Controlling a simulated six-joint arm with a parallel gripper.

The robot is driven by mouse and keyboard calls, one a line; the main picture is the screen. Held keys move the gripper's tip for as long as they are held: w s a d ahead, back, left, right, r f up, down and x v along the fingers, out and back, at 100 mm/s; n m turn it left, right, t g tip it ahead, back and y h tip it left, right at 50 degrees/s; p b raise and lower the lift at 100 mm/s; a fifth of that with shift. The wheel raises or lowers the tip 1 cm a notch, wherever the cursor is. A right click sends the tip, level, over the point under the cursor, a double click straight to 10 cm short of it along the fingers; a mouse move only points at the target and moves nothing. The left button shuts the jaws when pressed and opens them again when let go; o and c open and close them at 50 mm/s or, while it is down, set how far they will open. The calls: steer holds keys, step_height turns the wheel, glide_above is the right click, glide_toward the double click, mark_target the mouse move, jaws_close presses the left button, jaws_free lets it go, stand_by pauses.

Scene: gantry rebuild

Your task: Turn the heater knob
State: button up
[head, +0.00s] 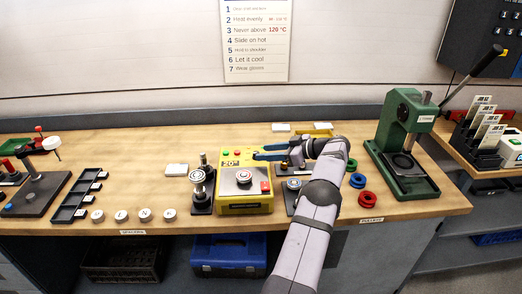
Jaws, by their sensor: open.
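The heater is a yellow box (235,208) in the middle of the bench, with a small display reading about 20°. A round metal piece (243,176) sits on its grey top plate. A small red part (265,186) is at its front right, and small coloured dots show near its back edge. I cannot tell for sure which part is the knob. My gripper (259,151) has two blue fingers, spread apart and empty, pointing left by the heater's back right corner. Whether it touches the heater is unclear. My forearm hides the bench to the right of the heater.
Metal posts on dark bases (201,190) stand close left of the heater. Several white discs (145,214) and a black tray (78,200) lie further left. Red rings (368,199) and a green press (400,140) are right. The bench front left of the heater is partly clear.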

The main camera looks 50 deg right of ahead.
steer(key=shift+p+x, duration=0.5)
steer(key=shift+x, duration=1.1)
jaws_close()
